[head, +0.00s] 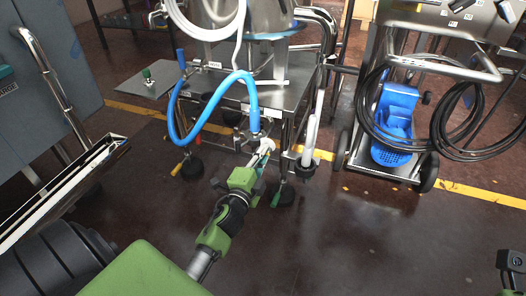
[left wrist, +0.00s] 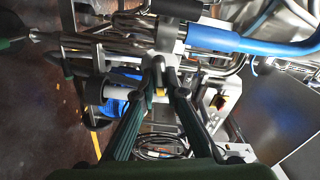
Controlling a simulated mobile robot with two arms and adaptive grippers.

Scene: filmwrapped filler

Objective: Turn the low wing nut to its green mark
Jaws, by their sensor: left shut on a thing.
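My left gripper (head: 262,161) reaches in low at the front of the steel filler frame, just below the end of a blue hose (head: 254,122). In the left wrist view its two dark green fingers (left wrist: 161,78) converge on a small grey metal piece, which looks like the low wing nut (left wrist: 158,70). The fingers are shut on it. The nut's wings are mostly hidden between the fingertips, and I cannot make out its angle or a green mark. A small part of what seems to be my right gripper (head: 512,264) shows at the lower right edge, too cropped to read.
The steel stand (head: 290,92) with pipes and hoses is close around the left gripper. A white upright tube (head: 311,132) stands just right of it. A wheeled cart with a blue plastic part (head: 393,125) and coiled black hose stands further right.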

